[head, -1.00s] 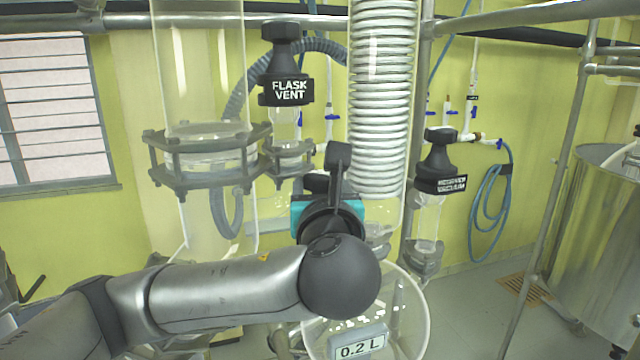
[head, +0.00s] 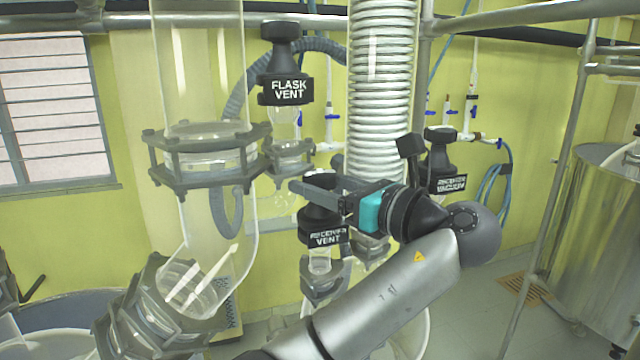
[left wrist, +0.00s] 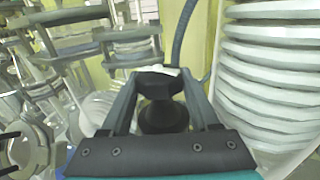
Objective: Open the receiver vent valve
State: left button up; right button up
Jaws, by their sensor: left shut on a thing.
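The receiver vent valve (head: 326,237) is a black cap labelled "RECEIVER VENT" on a short glass neck, low in the middle of the head view. My left gripper (head: 316,187) comes to it from the right, with its fingers around the valve's top knob. In the left wrist view, the black knob (left wrist: 160,84) sits between the two fingers, and the gripper is shut on it. The fingers partly hide the knob in the head view. I cannot tell how far the valve is turned. My right gripper is not in view.
The flask vent valve (head: 287,90) stands above and to the left. The receiver vacuum valve (head: 443,177) is close behind my left wrist. A white coiled condenser (head: 382,80) rises behind the gripper. A glass column (head: 203,70) is at left, and a steel vessel (head: 598,250) at right.

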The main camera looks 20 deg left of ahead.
pick_arm(q)
jog(key=shift+r+n+g+y, duration=0.1)
jog(key=shift+n+g+y, duration=0.2)
jog(key=shift+g, duration=0.1)
jog(key=o, duration=1.3)
jog(key=shift+o, duration=0.4)
jog(key=shift+a+m+t, duration=0.1)
jog(key=shift+m+t, duration=0.3)
jog(key=shift+t, duration=0.2)
